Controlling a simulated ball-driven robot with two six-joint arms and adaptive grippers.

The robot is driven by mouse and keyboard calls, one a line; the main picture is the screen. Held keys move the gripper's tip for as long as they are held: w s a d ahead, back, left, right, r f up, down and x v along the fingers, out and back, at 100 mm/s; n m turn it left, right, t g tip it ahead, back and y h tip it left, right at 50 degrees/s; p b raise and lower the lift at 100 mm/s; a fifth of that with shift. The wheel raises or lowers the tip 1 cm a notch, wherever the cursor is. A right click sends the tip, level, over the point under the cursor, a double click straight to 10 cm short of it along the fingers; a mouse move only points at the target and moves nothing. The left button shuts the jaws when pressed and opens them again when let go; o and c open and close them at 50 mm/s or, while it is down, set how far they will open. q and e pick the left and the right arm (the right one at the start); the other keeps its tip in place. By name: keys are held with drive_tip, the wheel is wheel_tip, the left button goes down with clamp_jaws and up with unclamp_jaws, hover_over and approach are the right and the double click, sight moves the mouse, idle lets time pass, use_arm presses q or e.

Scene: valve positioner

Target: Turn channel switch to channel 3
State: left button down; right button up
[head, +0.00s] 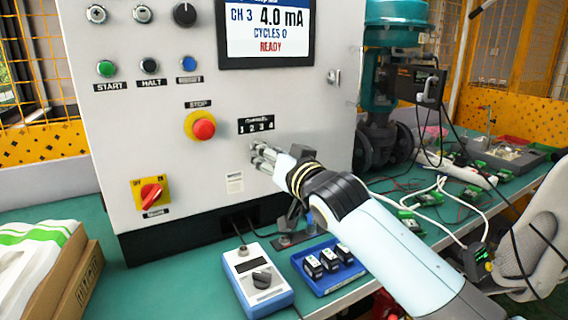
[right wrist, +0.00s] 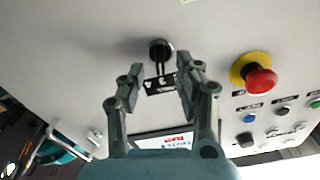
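The channel label plate (head: 256,125), marked 1 2 3 4, is on the grey cabinet front (head: 150,75). The dark round channel switch knob (right wrist: 160,48) shows in the right wrist view, with the label plate (right wrist: 161,85) beside it. In the head view my right gripper (head: 264,156) covers the knob. My right gripper (right wrist: 160,72) is open, its fingers on either side of the line to the knob, with no clear contact. Which way the knob points is too small to tell. The screen (head: 266,30) reads CH 3, 4.0 mA, CYCLES 0, READY. My left gripper is not in view.
A red stop button (head: 204,128) sits left of the label plate, with a red-yellow rotary switch (head: 151,193) lower left. A blue-white meter (head: 256,279) and blue tray (head: 335,280) stand on the green bench below. A teal valve (head: 385,70) stands right of the cabinet.

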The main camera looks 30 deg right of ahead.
drive_tip(key=s, duration=0.9)
drive_tip(key=shift+a, duration=0.25)
drive_tip(key=s+a+f+n+g, duration=0.1)
drive_tip(key=s+f+g, duration=0.4)
drive_tip(key=s, duration=0.4)
drive_tip(key=s+f+n+g, duration=0.2)
drive_tip(key=s+f+g, duration=0.3)
drive_tip(key=s, duration=0.4)
drive_tip(key=s+a+f+n+g, duration=0.1)
drive_tip(key=s+f+g, duration=0.35)
drive_tip(key=s, duration=0.45)
wheel_tip(320, 180, down, 27)
drive_tip(key=s+d+g, duration=0.2)
drive_tip(key=s+d+f, duration=0.1)
drive_tip(key=s+f, duration=1.5)
drive_tip(key=s, duration=0.2)
drive_tip(key=shift+d, duration=0.2)
